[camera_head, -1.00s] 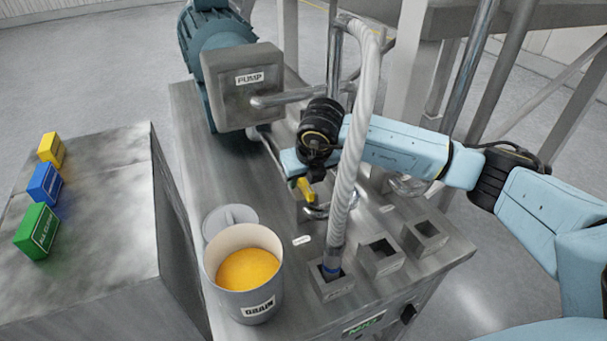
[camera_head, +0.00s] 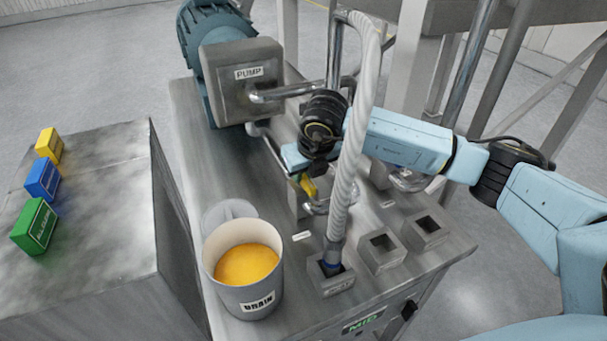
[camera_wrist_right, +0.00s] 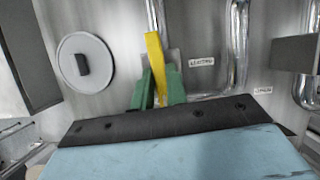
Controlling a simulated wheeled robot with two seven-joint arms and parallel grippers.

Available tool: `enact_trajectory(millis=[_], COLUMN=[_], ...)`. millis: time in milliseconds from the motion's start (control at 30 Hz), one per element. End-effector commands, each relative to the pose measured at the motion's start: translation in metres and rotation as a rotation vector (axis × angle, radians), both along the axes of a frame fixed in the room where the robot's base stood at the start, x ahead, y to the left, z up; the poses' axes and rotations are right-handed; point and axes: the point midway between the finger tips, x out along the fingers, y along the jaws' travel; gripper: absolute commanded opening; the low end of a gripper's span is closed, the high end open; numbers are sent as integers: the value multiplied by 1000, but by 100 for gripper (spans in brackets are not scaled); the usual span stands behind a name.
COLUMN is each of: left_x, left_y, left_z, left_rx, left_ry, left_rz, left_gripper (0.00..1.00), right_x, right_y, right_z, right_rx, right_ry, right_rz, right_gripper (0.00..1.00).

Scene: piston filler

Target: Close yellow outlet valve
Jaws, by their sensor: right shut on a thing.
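The yellow valve handle (camera_head: 308,185) sits on the pipework in the middle of the steel machine, behind the ribbed hose. In the right wrist view the long yellow handle (camera_wrist_right: 156,66) stands between the green fingers of my right gripper (camera_wrist_right: 157,90), which is shut on it. In the head view my right gripper (camera_head: 312,172) reaches down over the handle, and its fingers are partly hidden by its own wrist. My left gripper is not in view.
The grey hose (camera_head: 352,150) rises close beside my right wrist. A drain bucket (camera_head: 265,295) with yellow contents stands in front, with a lid (camera_head: 228,213) behind it. Green (camera_head: 34,228), blue and yellow blocks lie on the left table. The pump (camera_head: 240,80) is at the back.

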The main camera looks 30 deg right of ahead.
Motion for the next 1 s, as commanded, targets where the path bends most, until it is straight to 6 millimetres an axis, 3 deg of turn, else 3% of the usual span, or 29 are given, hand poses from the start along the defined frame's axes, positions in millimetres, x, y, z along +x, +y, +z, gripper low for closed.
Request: enact_trajectory(millis=[500, 1000], left_x=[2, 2], left_y=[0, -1], left_z=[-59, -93], left_rx=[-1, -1], left_ry=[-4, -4], left_rz=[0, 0], left_gripper=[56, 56], right_x=[2, 4], right_y=[-3, -5], right_z=[-2, 0], right_rx=[2, 4], right_ry=[-8, -6], right_rz=[430, 905], right_gripper=[0, 0])
